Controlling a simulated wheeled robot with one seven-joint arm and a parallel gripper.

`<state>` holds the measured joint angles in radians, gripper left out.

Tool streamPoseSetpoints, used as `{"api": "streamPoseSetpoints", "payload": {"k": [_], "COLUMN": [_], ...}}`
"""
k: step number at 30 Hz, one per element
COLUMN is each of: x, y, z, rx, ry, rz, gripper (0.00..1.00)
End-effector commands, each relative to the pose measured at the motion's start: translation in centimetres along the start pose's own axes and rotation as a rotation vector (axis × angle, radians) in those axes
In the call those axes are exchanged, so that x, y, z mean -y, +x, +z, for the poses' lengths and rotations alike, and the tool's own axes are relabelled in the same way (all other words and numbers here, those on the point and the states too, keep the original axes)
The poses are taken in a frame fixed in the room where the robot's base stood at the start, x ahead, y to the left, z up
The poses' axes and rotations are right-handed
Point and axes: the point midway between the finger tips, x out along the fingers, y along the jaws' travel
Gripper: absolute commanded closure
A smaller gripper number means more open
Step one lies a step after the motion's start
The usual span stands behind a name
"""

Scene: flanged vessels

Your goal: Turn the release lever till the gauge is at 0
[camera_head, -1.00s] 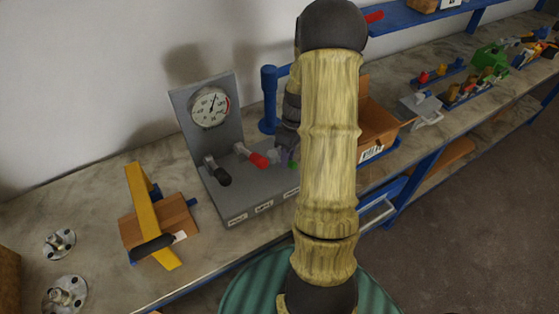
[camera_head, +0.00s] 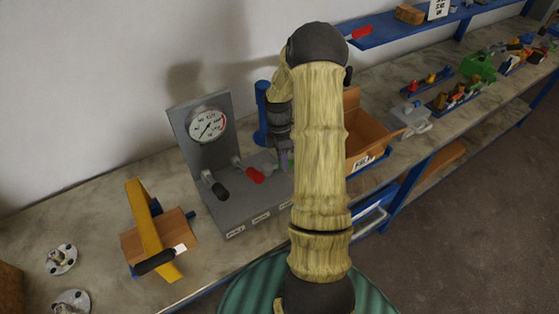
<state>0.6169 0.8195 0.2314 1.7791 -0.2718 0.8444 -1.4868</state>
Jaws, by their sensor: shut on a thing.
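A round white gauge (camera_head: 208,126) with a red band at its right sits on the upright grey plate of a panel (camera_head: 236,206). Its needle lies on a slant between lower left and upper right; the figures are too small to read surely. A black-handled lever (camera_head: 217,188) and a red-handled lever (camera_head: 250,172) stand on the panel's base. My gripper (camera_head: 285,158) is at the panel's right side, shut on the third, green lever, which is mostly hidden by the gripper and my arm. The labels on the front edge are too small to read.
A yellow-barred brown block with a black handle (camera_head: 156,240) stands left of the panel, with metal flanges (camera_head: 62,260) further left. A blue post (camera_head: 262,112) is behind my gripper, and an orange-brown bin (camera_head: 366,135) is to the right.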

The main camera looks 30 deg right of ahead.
Motion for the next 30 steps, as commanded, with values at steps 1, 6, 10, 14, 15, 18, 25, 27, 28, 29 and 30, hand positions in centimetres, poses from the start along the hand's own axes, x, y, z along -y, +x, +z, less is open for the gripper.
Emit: {"api": "streamPoseSetpoints", "payload": {"k": [1, 6, 10, 14, 15, 18, 25, 27, 28, 29, 30], "x": [-0.53, -0.64, -0.65, -0.66, -0.66, -0.64, -0.46, -0.43, -0.42, -0.42, -0.43], "y": [-0.47, -0.47, -0.47, -0.48, -0.48, -0.46, -0.27, -0.26, -0.29, -0.35, -0.51], "z": [-0.55, -0.23, -0.10, -0.28, -0.37, -0.53, -0.56, -0.53, -0.51, -0.50, -0.49], "rx": [-0.002, 0.002, 0.002, 0.003, 0.004, 0.006, 0.008, 0.008, 0.008, 0.008, 0.008], "ry": [-0.014, -0.027, -0.027, -0.031, -0.032, -0.036, -0.036, -0.036, -0.036, -0.035, -0.035], "rz": [0.017, 0.020, 0.020, 0.020, 0.020, 0.018, 0.011, 0.009, 0.009, 0.009, 0.009], "gripper": [1.00, 1.00, 1.00, 1.00, 1.00, 0.62, 0.55, 0.55, 0.55, 0.55, 0.55]}}
